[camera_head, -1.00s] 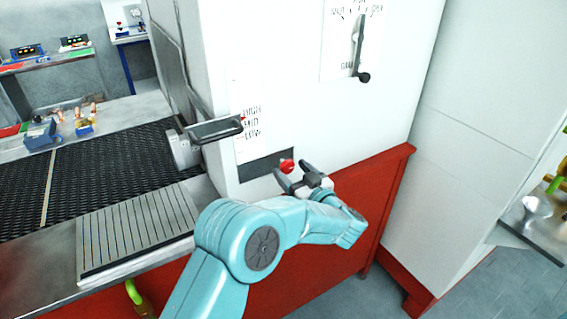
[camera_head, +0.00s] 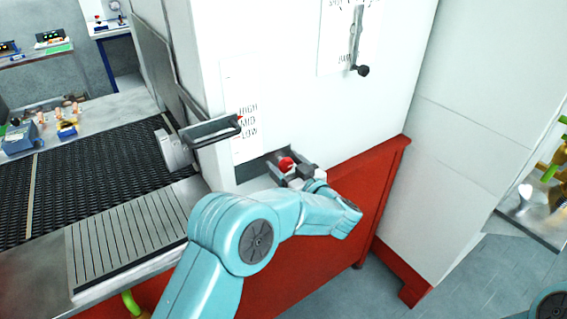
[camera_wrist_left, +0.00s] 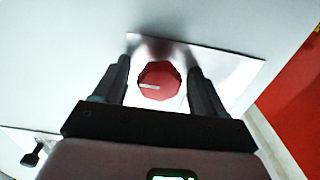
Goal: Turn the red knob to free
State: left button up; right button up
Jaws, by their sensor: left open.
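The red knob (camera_head: 286,164) sits on a dark plate (camera_head: 256,170) low on the white machine's front, below the HIGH, MID, LOW label. In the left wrist view the knob (camera_wrist_left: 160,80) is faceted, with a pale mark line near its lower edge, on a shiny plate (camera_wrist_left: 228,66). My left gripper (camera_head: 283,170) is open at the knob. In the wrist view its two fingers (camera_wrist_left: 160,82) stand on either side of the knob, with a gap on both sides. My right gripper does not show; a bit of teal arm is at the lower right corner.
A handle (camera_head: 212,131) juts out left of the label. A lever with a black ball (camera_head: 362,70) hangs on a panel above. A mesh belt (camera_head: 90,175) runs at left. The red base (camera_head: 375,190) lies below, and a white cabinet (camera_head: 480,120) stands at right.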

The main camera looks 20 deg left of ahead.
pick_arm(q)
jog(key=shift+f, duration=0.1)
jog(key=shift+d, duration=0.1)
jog(key=shift+c, duration=0.6)
jog(key=c, duration=0.9)
jog(key=shift+f+n+b, duration=0.1)
jog(key=shift+n+b, duration=0.4)
jog(key=shift+b, duration=0.3)
jog(key=shift+c, duration=0.2)
jog(key=n+b, duration=1.3)
jog(key=b, duration=0.2)
jog(key=shift+b, duration=0.4)
jog(key=shift+s+r+n+b, duration=0.1)
jog(key=shift+r+n+b, duration=0.1)
jog(key=shift+n+b, duration=1.65)
jog(key=shift+n, duration=0.25)
